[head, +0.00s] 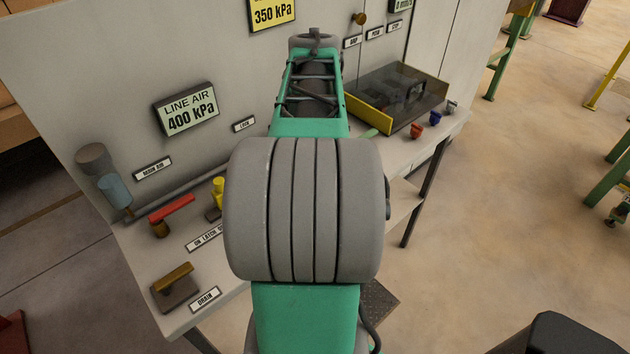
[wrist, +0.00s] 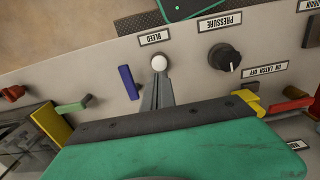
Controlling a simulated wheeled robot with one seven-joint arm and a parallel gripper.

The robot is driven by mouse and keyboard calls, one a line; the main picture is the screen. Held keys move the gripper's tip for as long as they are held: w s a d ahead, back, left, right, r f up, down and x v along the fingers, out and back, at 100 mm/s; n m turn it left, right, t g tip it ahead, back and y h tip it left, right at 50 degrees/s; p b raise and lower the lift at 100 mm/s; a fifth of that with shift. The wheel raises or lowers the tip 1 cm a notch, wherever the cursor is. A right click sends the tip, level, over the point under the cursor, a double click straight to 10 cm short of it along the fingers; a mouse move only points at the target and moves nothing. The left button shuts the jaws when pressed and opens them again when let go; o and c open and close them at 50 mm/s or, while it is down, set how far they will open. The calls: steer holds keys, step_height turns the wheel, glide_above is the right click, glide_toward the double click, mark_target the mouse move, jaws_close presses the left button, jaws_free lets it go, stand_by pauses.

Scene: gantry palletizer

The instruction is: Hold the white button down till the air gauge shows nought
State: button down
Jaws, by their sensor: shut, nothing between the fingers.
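The white button (wrist: 160,62) is a small round knob on the grey panel beside the BLEED label (wrist: 154,38) in the wrist view. My gripper (wrist: 158,80) has its two narrow grey fingers together, with nothing between them. The tips show right at the button's edge; I cannot tell whether they touch or press it. The air gauge (head: 189,112), a display marked LINE AIR, reads 400 kPa in the head view. The button and my fingers are hidden behind my arm there.
A black PRESSURE knob (wrist: 224,58) and a blue tab (wrist: 128,82) flank the button. A red lever (head: 171,209), a yellow latch (head: 218,192) and a brass DRAIN handle (head: 173,277) stand at the left. A dark-lidded box (head: 400,92) lies at the right.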

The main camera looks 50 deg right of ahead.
step_height(320, 180, down, 7)
steer(key=shift+p, duration=0.4)
steer(key=shift+f+b, duration=0.7)
steer(key=shift+f, duration=0.25)
steer(key=shift+s+a+f, duration=0.15)
steer(key=shift+a+f, duration=0.05)
steer(key=shift+a, duration=0.05)
steer(key=shift+f, duration=0.25)
stand_by(1.1)
stand_by(0.6)
step_height(320, 180, up, 16)
steer(key=p, duration=0.2)
steer(key=shift+w+d, duration=0.25)
steer(key=shift+d, duration=0.1)
